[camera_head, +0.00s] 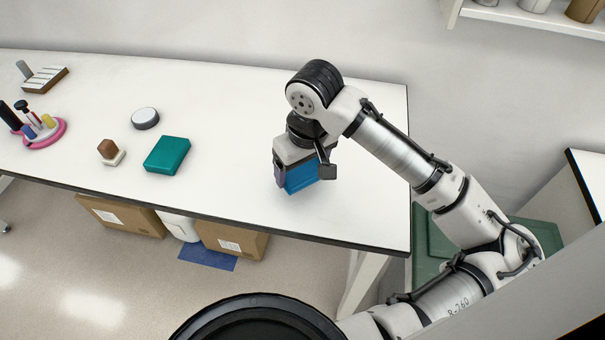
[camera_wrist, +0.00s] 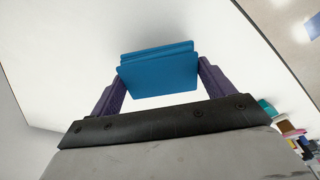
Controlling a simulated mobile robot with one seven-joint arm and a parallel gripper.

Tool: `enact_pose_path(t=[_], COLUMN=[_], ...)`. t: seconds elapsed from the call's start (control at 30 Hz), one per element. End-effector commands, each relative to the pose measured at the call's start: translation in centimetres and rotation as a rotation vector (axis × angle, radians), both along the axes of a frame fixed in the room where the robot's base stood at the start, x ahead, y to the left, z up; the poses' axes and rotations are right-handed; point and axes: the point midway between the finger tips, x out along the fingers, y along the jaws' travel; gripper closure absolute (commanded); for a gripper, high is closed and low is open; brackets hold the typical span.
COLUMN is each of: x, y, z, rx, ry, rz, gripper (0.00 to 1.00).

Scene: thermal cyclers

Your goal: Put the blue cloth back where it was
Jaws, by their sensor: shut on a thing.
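The blue cloth (camera_head: 302,177) shows as a folded, flat blue block under my gripper, near the right part of the white table. My gripper (camera_head: 296,184) points down and is shut on the cloth. In the wrist view the blue cloth (camera_wrist: 160,70) sits between the two purple fingers of my gripper (camera_wrist: 158,85), with layered edges visible. White table surface lies behind it. I cannot tell whether the cloth touches the table or hangs just above it.
On the white table (camera_head: 225,110) stand a teal box (camera_head: 167,155), a round white-topped disc (camera_head: 145,118), a small brown-and-white block (camera_head: 111,151), a pink round rack (camera_head: 46,132) and a slotted rack (camera_head: 45,79). The table is clear around my gripper. A blue cloth-like sheet (camera_head: 207,258) lies on the floor.

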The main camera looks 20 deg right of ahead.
Motion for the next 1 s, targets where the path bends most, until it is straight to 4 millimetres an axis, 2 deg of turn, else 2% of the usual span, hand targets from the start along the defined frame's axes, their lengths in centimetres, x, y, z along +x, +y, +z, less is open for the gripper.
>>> enact_pose_path(t=[0.23,0.63,0.67,0.8,1.0], x=[-0.1,0.0,0.0,0.0,0.0], y=[0.0,0.0,0.0,0.0,0.0], z=[-3.2,-3.9,-3.9,-3.8,-3.8], rx=[0.002,0.001,0.001,0.001,0.001], ry=[0.002,0.000,0.000,0.001,0.001], rz=[-0.001,0.000,0.000,0.000,0.000], gripper=[0.40,0.40,0.18,0.00,0.00])
